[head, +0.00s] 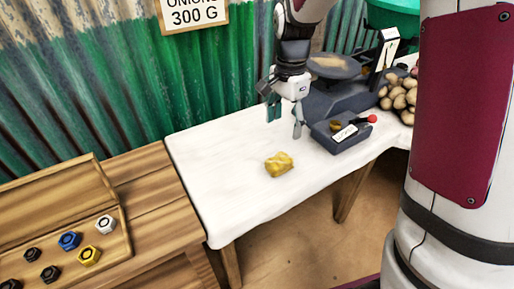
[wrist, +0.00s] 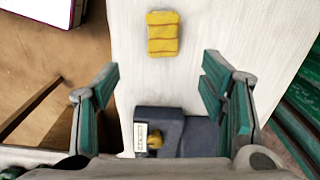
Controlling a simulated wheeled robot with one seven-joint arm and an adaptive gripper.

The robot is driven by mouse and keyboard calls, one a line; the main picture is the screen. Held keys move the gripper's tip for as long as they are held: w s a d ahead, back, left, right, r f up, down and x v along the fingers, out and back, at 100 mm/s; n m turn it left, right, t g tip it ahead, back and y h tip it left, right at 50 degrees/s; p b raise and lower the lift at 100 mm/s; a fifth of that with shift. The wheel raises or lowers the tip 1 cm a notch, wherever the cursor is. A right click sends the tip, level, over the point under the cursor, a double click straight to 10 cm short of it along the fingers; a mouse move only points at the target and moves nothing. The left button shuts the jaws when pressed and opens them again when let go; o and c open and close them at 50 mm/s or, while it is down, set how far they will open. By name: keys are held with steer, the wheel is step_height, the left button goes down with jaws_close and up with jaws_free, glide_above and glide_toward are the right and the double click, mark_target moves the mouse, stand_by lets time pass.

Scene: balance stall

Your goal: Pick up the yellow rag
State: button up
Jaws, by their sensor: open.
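The yellow rag (head: 279,164) lies as a small folded bundle on the white-covered table, near its front edge. It also shows in the wrist view (wrist: 163,34) as a yellow block with darker lines across it, ahead of the fingers. My gripper (head: 286,118) is open and empty above the table, behind and slightly right of the rag in the head view. In the wrist view its two green-padded fingers (wrist: 160,95) are spread wide, with the rag apart from them and beyond their tips.
A dark balance scale (head: 338,100) stands close to my gripper, with a small box part (head: 342,137) and a red knob (head: 372,118). Potatoes (head: 400,95) are piled to the right. A wooden tray (head: 115,213) with coloured nuts is at left. The white table (head: 215,185) is clear around the rag.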

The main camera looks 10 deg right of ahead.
mark_target(280, 159)
steer(key=f+b, duration=0.1)
steer(key=f, duration=0.6)
steer(key=f+b, duration=0.2)
steer(key=f, duration=0.5)
steer(key=shift+w+a, duration=0.15)
steer(key=shift+w, duration=0.05)
steer(key=c, duration=1.2)
